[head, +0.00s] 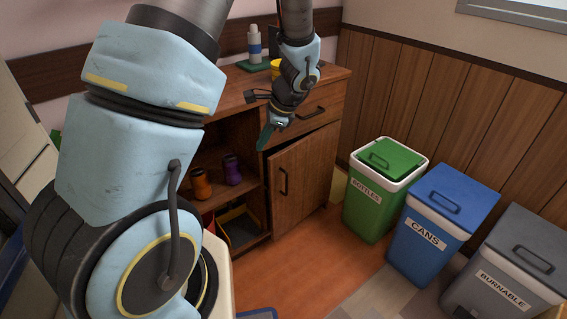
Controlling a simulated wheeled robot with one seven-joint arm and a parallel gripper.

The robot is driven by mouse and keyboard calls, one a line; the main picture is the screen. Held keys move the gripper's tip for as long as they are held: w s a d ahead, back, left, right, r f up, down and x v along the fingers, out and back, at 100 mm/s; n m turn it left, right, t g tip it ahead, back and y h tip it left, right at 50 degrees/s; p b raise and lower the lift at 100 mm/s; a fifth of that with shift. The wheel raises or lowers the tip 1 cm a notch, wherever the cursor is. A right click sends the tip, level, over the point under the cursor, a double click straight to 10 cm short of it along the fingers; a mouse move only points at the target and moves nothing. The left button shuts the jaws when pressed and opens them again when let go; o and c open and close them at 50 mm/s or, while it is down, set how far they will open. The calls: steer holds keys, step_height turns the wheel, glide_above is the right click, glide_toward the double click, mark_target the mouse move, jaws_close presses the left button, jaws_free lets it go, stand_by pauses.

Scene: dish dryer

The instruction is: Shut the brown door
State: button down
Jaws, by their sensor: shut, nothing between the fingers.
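The brown door (300,182) is the right-hand cabinet door of the wooden cabinet (335,78), with a dark vertical handle on its left side. It looks slightly ajar, though its exact angle is hard to tell. The open shelf compartment shows to its left. My gripper (264,142) is shut and empty, pointing down near the door's upper left corner, in front of the cabinet. Whether it touches the door cannot be told from this view. My large arm link hides the left part of the cabinet.
An orange jar (200,183) and a purple jar (232,170) stand on the open shelf. A bottle (254,45) stands on the cabinet top. Green (372,205), blue (425,238) and grey (500,285) bins stand to the right. Floor (310,262) before the door is clear.

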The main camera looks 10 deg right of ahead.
steer(key=w+d+f+m+t+b, duration=0.1)
steer(key=d+f+m+t, duration=0.1)
steer(key=d+f+m, duration=0.4)
steer(key=w+d+f+m+t+b, duration=0.1)
steer(key=w+d+f+m+t, duration=0.15)
steer(key=d+m, duration=0.4)
steer(key=n, duration=0.2)
glide_toward(279, 160)
step_height(279, 160, down, 4)
steer(key=shift+w+a+f+p, duration=0.1)
steer(key=shift+w+a+p, duration=0.15)
steer(key=shift+w, duration=0.35)
steer(key=shift+w+a+f+p, duration=0.1)
steer(key=shift+w+a, duration=0.3)
steer(key=shift+w, duration=0.2)
steer(key=shift+w+a, duration=0.25)
steer(key=shift+w, duration=0.25)
